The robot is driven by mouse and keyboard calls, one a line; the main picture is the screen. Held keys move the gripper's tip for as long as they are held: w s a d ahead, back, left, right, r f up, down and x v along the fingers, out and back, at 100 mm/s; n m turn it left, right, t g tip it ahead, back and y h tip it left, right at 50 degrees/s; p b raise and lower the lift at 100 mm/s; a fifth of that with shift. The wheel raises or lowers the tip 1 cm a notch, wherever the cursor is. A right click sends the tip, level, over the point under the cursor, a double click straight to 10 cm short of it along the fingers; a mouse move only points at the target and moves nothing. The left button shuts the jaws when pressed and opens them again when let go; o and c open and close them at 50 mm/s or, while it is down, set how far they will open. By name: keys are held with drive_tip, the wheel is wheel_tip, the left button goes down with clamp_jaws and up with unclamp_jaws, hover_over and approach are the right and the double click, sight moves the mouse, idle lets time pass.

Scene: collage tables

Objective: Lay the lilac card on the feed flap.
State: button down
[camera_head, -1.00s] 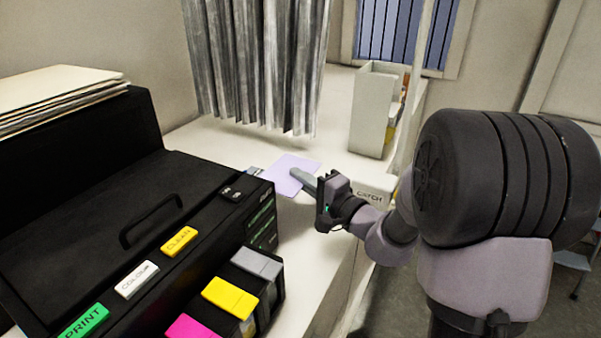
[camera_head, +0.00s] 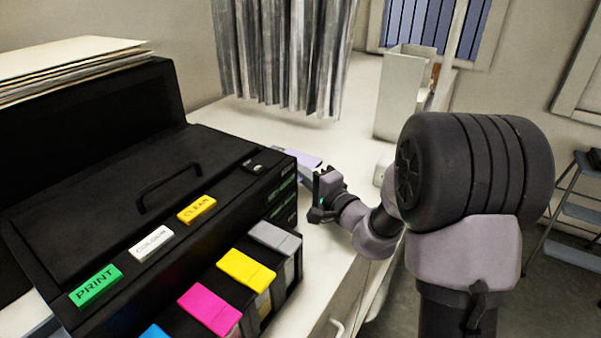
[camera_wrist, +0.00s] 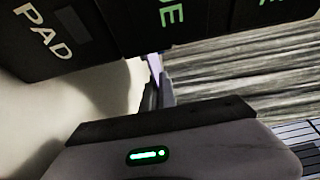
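The lilac card (camera_head: 305,158) shows as a narrow strip beyond the black printer's far right corner in the head view, partly hidden by the printer. My gripper (camera_head: 320,185) is just beside that corner, low over the white counter. In the wrist view, my gripper's fingers (camera_wrist: 158,94) are close together with a thin lilac sliver of the card (camera_wrist: 155,64) between them, seen nearly edge-on. They appear shut on it. I cannot make out which part is the feed flap.
The black printer (camera_head: 90,190) fills the left, with coloured buttons and cartridges in front. Its labelled side (camera_wrist: 100,25) is close to my gripper in the wrist view. A grey curtain (camera_head: 285,55) hangs behind. A pale bin (camera_head: 400,95) stands on the counter (camera_head: 335,240).

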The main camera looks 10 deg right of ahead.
drive_tip(key=c, duration=1.6)
unclamp_jaws()
drive_tip(key=v, duration=1.3)
drive_tip(key=shift+s+d+p, duration=0.25)
drive_tip(key=shift+p, duration=0.05)
drive_tip(key=b+v, duration=0.2)
drive_tip(key=b, duration=0.1)
drive_tip(key=shift+s+d+f+b, duration=0.15)
drive_tip(key=shift+s+f+b, duration=0.15)
drive_tip(key=shift+s, duration=0.1)
drive_tip(key=shift+s+r+b, duration=0.2)
drive_tip(key=shift+s+b, duration=0.25)
drive_tip(key=shift+d+r, duration=0.1)
